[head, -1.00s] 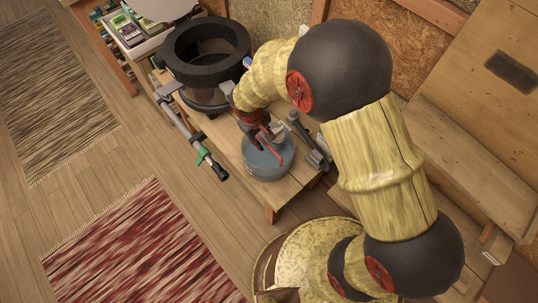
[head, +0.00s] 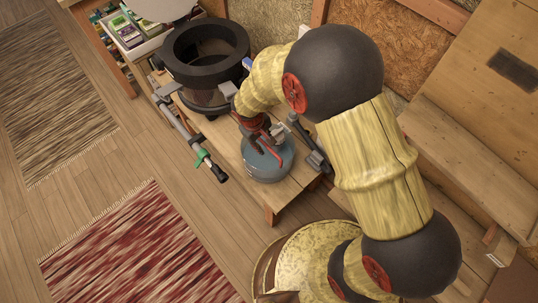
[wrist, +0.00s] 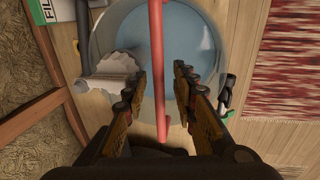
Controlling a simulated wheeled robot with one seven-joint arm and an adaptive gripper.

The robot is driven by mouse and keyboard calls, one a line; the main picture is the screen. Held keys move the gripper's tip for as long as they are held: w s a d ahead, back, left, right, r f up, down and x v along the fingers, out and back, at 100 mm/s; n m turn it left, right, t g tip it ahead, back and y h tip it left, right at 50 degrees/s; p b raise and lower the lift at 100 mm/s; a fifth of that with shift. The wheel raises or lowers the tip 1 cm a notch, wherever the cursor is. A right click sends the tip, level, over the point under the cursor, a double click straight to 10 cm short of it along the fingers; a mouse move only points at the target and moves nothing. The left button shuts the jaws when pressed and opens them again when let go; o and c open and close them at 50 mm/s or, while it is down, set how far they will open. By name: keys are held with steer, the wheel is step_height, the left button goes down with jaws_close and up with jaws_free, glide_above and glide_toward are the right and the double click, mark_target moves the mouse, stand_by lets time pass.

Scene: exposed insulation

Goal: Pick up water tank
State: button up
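The water tank (head: 266,173) is a round, blue-grey clear vessel with a thin red handle across its top. It stands upright on a low wooden bench. My gripper (head: 262,138) is directly over it. In the wrist view the tank (wrist: 195,38) lies below the fingers, and its red handle (wrist: 158,50) runs lengthwise between them. My gripper (wrist: 160,76) is open, with a gap on each side of the handle and no visible grip on it. A pale ridged part (wrist: 112,70) sits at the tank's left side. The fingers hide part of the tank.
A large black-rimmed round container (head: 205,50) stands behind the tank. A grey pipe-like tool with a green part (head: 202,158) lies along the bench's left edge, and a dark tool (head: 310,145) lies right of the tank. Floor with a red rug (head: 135,250) is clear at left.

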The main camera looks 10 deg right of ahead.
steer(key=c, duration=0.3)
steer(key=c, duration=0.4)
jaws_close()
stand_by(0.5)
steer(key=shift+w+r, duration=0.1)
steer(key=shift+r, duration=0.05)
